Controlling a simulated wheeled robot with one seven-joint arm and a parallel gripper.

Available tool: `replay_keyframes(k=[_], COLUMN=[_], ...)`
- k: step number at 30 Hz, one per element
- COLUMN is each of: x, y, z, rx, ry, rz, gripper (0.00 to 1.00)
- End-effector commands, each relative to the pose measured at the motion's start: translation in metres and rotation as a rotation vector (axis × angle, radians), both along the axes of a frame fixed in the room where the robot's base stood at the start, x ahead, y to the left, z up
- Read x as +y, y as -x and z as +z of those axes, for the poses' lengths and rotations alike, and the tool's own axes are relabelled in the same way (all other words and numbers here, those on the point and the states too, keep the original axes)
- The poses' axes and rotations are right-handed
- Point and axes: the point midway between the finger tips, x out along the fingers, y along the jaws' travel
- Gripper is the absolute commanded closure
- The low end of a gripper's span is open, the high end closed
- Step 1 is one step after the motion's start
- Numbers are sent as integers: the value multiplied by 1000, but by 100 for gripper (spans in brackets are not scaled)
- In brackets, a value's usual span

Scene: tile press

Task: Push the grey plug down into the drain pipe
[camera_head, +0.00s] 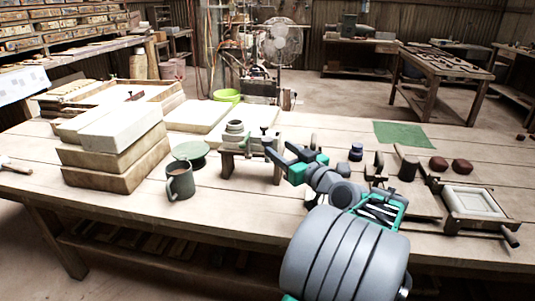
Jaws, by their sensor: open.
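A small wooden stand (229,164) is on the workbench near the middle. On its left part is a round grey-green piece (235,138), which looks like the drain pipe mouth. A paler grey round piece (235,126), probably the plug, is at its top and stands proud of it. How deep it sits is too small to tell. My gripper (283,148) is open and empty, to the right of the pipe and apart from it. It reaches over the right end of the stand and hides part of it.
Stacked wooden blocks (112,165) stand farther left. A small dark-blue jar (356,152) and a framed tile press (472,203) are to the right. Bare bench lies in front of the stand.

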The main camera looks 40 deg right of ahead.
Motion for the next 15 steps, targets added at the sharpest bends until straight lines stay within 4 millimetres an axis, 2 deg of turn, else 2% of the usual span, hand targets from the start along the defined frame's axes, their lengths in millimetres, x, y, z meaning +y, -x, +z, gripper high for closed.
replay_keyframes(k=[9,15], x=[-5,-8], y=[-59,-71], z=[2,2], rx=[3,3], ry=[0,-1], rz=[6,2], gripper=[48,48])
